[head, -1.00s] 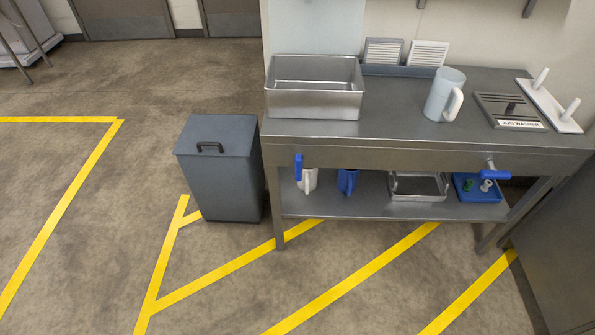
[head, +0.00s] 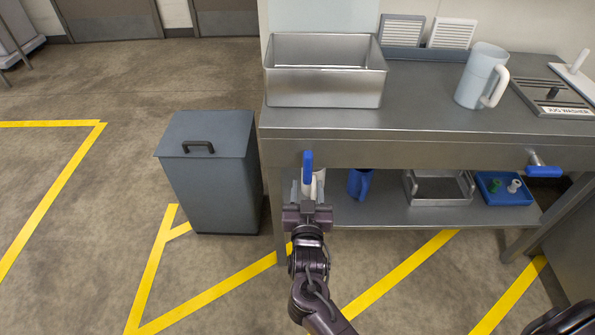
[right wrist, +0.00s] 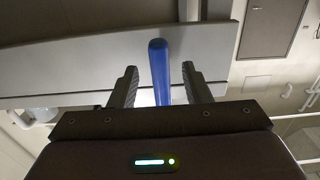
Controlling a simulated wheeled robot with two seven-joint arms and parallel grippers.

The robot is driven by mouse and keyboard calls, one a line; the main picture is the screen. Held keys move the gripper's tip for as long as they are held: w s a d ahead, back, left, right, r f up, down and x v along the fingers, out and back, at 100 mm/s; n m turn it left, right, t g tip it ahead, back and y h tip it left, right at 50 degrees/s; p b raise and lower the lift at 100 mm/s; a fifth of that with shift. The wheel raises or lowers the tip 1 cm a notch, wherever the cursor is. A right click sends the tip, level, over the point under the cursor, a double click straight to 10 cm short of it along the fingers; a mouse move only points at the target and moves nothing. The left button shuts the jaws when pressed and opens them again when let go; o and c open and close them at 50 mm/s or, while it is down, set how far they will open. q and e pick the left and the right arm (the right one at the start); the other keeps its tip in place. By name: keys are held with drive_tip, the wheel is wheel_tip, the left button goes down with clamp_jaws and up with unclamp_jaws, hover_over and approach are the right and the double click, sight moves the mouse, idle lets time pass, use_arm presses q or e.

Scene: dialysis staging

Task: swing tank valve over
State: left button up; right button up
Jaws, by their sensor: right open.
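The tank valve's blue lever (head: 307,165) hangs roughly upright at the front edge of the steel bench, below the steel tank (head: 325,88). My right gripper (head: 307,190) is open just below and in front of it in the head view. In the right wrist view, the blue lever (right wrist: 159,70) stands between the two spread fingers of the right gripper (right wrist: 159,84), with gaps on both sides. The valve's body is hidden. My left gripper is not in view.
A second blue-handled valve (head: 543,171) sits on the bench front at the right, its handle level. A grey bin (head: 208,170) stands left of the bench (head: 430,121). A white jug (head: 480,75) is on top. The lower shelf (head: 385,213) holds jugs and trays.

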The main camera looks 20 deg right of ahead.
sight(307, 170)
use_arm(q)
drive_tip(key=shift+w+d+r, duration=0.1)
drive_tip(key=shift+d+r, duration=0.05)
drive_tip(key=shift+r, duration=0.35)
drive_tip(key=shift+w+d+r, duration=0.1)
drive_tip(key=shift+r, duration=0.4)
use_arm(e)
drive_tip(key=x, duration=0.6)
drive_tip(key=shift+w+d+f, duration=0.1)
drive_tip(key=shift+w, duration=0.25)
clamp_jaws()
